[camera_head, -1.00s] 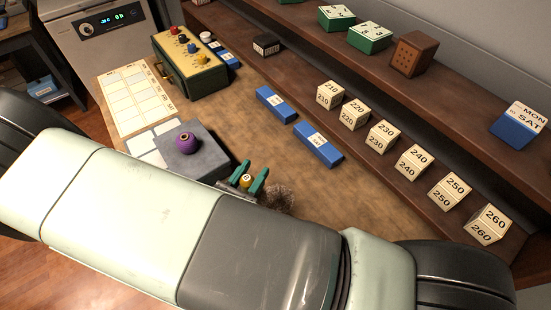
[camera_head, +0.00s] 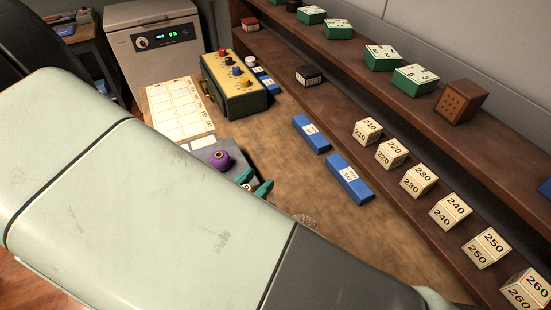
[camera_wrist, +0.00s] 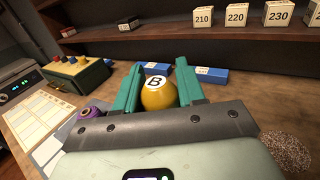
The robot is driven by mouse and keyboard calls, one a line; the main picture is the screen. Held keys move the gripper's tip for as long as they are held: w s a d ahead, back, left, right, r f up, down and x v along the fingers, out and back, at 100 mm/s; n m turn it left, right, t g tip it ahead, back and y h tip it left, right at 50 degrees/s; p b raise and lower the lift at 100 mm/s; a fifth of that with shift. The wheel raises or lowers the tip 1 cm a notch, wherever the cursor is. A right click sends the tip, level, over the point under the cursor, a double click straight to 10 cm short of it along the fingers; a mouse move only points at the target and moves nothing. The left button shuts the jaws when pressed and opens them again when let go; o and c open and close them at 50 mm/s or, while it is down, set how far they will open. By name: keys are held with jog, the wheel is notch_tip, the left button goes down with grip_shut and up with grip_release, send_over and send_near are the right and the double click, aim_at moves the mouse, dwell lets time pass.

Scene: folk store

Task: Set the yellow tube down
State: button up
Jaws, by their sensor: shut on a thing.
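The yellow tube (camera_wrist: 160,97) has a white top marked with a black "B". It stands between the two green fingers of my gripper (camera_wrist: 160,75), which is shut on it. In the head view, my gripper (camera_head: 254,183) is close to the right of a purple spool-like thing (camera_head: 219,160) on a grey block, and my arm hides most of the tube. The tube's lower end is hidden in both views, so I cannot tell whether it touches anything.
A yellow-and-green box with knobs (camera_head: 234,84) and a white chart (camera_head: 180,108) lie at the left. Blue boxes (camera_head: 349,180) lie along the shelf front, with numbered blocks (camera_head: 419,180) on the shelf. A brown bristly patch (camera_wrist: 286,150) is at right. Bare brown tabletop (camera_head: 290,165) lies between.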

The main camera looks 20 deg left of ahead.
jog(key=w+a+r+n+g+y, duration=0.1)
jog(key=w+a+n+g+y, duration=0.15)
jog(key=w+n+y, duration=0.6)
jog(key=w+a+n+g+y, duration=0.25)
jog(key=w+y, duration=0.65)
jog(key=w, duration=0.9)
jog(key=shift+w+a+f+n+g+y, duration=0.2)
jog(key=shift+w+f+n, duration=0.15)
jog(key=shift+f, duration=2.35)
jog(key=shift+w+a+f+n+g+y, duration=0.15)
jog(key=shift+w+f+n+y, duration=0.2)
jog(key=shift+f, duration=2.35)
jog(key=shift+w+a+f+n+g+y, duration=0.15)
jog(key=shift+f+n, duration=0.25)
jog(key=shift+f, duration=2.3)
jog(key=shift+f, duration=0.2)
jog(key=o, duration=0.8)
